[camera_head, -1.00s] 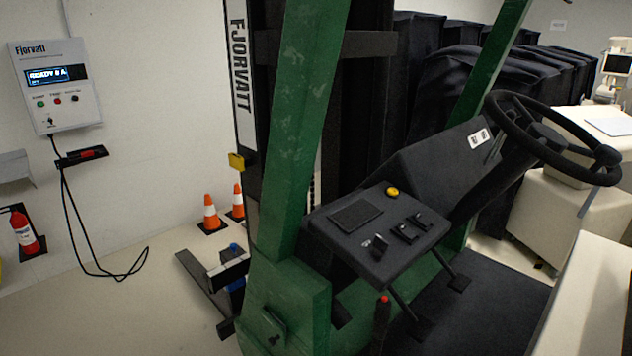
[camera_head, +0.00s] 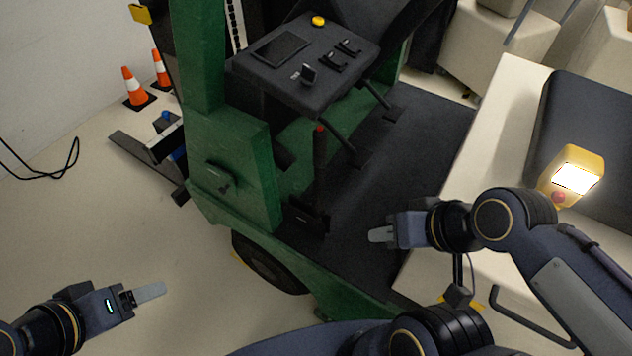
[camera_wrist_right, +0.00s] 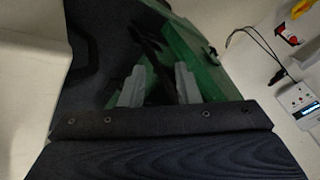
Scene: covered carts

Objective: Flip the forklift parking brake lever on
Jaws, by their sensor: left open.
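The forklift (camera_head: 240,165) is green with a black floor and a black control panel (camera_head: 300,62). A black lever with a red tip (camera_head: 320,165) stands nearly upright from a base on the forklift floor, below the panel. My right gripper (camera_head: 376,235) is to the right of the lever's base, apart from it. In the right wrist view my right gripper (camera_wrist_right: 160,82) shows two grey fingers spread with nothing between them, and dark and green forklift parts beyond. My left gripper (camera_head: 150,291) is open and empty at the lower left, well away from the forklift.
The cream seat base (camera_head: 440,225) with a dark seat (camera_head: 590,130) and a lit yellow device (camera_head: 572,178) is on the right. Two orange cones (camera_head: 134,85) stand by the left wall. The floor around my left gripper is clear.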

